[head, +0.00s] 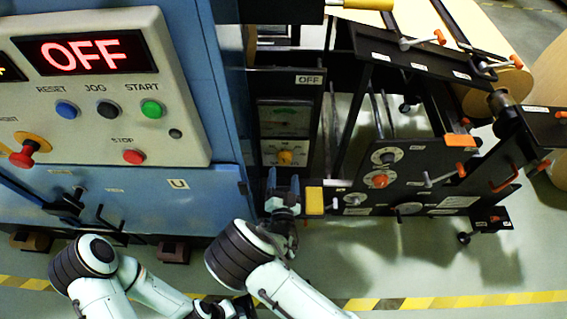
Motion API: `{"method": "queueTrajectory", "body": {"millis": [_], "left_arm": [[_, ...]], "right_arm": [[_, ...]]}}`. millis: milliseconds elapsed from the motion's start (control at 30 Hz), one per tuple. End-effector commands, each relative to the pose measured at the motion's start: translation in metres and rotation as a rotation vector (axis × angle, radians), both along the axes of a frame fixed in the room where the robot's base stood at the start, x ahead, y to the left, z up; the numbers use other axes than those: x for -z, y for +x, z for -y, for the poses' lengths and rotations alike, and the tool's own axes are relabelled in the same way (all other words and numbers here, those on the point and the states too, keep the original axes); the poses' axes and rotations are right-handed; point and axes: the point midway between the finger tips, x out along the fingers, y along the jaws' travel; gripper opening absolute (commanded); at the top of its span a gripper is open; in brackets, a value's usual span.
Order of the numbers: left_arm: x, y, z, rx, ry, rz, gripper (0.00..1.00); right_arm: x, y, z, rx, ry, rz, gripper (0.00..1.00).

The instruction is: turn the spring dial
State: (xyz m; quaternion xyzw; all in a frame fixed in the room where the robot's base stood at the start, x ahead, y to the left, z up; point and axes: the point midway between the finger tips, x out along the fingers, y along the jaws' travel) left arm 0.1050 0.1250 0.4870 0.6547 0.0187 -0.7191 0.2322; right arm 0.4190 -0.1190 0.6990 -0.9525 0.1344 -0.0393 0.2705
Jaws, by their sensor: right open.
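A black panel at right carries a white-faced dial with a grey knob (385,156) and, just below it, a white-faced dial with an orange knob (380,180). A yellow knob (285,157) sits under a meter on the narrow black panel in the middle. The labels are too small to tell which one is the spring dial. My right gripper (283,182) is open and empty, fingers pointing up the picture. It appears just below the yellow knob and left of the two dials; contact cannot be told. My left arm shows at lower left, but its gripper fingers do not show.
A blue cabinet (140,195) with a grey control box (105,110) fills the left; its display reads OFF. A yellow block (314,201) is close right of my right gripper. Orange-tipped levers (440,178) stick out at right. The floor in front is clear.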

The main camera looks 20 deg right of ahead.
Motion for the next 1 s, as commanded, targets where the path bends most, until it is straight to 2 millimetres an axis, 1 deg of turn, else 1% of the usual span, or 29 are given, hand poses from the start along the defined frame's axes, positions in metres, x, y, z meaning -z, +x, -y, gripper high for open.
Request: {"method": "queueTrajectory", "body": {"millis": [33,100,200,300,467,700,733,767,800,900,1000], "left_arm": [[0.001,0.000,0.000,0.000,0.000,0.001,0.43],[0.001,0.001,0.000,-0.001,0.000,0.002,0.43],[0.002,0.001,0.000,-0.001,0.001,0.004,0.43],[0.003,0.001,0.000,-0.001,0.001,0.005,0.43],[0.003,0.002,0.000,-0.001,0.001,0.006,0.43],[0.003,0.002,0.000,-0.001,0.001,0.006,0.43],[0.003,0.002,0.000,-0.001,0.001,0.006,0.43],[0.003,0.002,0.000,-0.001,0.001,0.006,0.43],[0.003,0.002,0.000,-0.001,0.001,0.006,0.43],[0.003,0.002,0.000,-0.001,0.001,0.006,0.43],[0.003,0.002,0.000,-0.001,0.001,0.006,0.43]], "right_arm": [[0.000,0.011,0.003,0.000,-0.001,0.002,0.73],[0.001,0.023,0.007,0.001,0.001,0.001,0.73],[0.000,0.038,0.011,-0.001,0.000,0.001,0.73],[0.000,0.049,0.014,-0.001,0.000,0.001,0.73],[0.000,0.056,0.016,-0.001,-0.001,-0.002,0.73],[0.000,0.057,0.016,-0.001,-0.001,-0.002,0.73],[0.000,0.057,0.016,-0.001,-0.001,-0.002,0.69],[0.000,0.057,0.016,-0.001,-0.001,-0.002,0.60],[0.000,0.057,0.016,-0.001,-0.001,-0.002,0.47],[0.000,0.057,0.016,-0.001,-0.001,-0.002,0.17],[0.000,0.057,0.016,-0.001,-0.001,-0.001,0.17]]}}
